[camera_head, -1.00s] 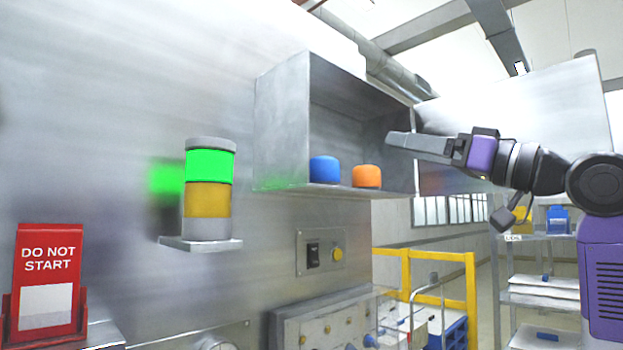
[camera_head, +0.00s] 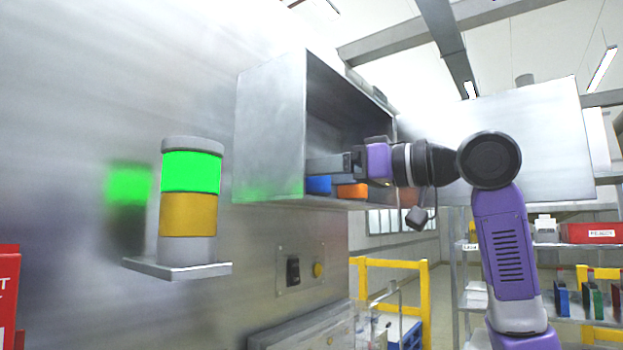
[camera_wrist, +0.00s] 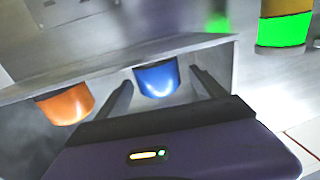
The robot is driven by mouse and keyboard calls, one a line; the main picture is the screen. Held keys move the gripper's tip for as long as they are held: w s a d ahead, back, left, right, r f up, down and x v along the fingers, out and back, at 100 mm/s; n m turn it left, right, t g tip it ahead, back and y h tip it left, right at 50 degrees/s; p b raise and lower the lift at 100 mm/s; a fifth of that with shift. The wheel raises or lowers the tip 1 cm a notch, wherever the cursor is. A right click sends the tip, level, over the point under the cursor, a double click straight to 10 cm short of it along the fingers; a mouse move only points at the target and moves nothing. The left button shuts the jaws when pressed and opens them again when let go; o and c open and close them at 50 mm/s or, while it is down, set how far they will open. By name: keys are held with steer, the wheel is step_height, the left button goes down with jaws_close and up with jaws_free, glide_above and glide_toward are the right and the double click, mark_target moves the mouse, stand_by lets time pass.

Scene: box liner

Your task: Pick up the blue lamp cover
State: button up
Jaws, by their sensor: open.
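The blue lamp cover (camera_head: 318,184) sits on the floor of the open metal wall box (camera_head: 270,135), at its left part in the head view. My gripper (camera_head: 325,166) hides its upper part there. In the wrist view the blue cover (camera_wrist: 157,78) shows ahead, between the two fingers of my gripper (camera_wrist: 163,88). The fingers are spread apart and hold nothing. I cannot tell whether the cover is fully between the tips or still beyond them. An orange lamp cover (camera_head: 352,190) stands beside the blue one and also shows in the wrist view (camera_wrist: 66,104), outside the fingers.
A signal lamp with green and amber sections (camera_head: 190,200) stands on a wall bracket left of the box. The box's side walls and edges are close around my gripper. The opened box door (camera_head: 540,140) is at the right, behind my arm.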

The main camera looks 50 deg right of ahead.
steer(key=shift+w+a, duration=0.1)
steer(key=shift+w, duration=0.6)
steer(key=c, duration=1.5)
steer(key=shift+o, duration=0.2)
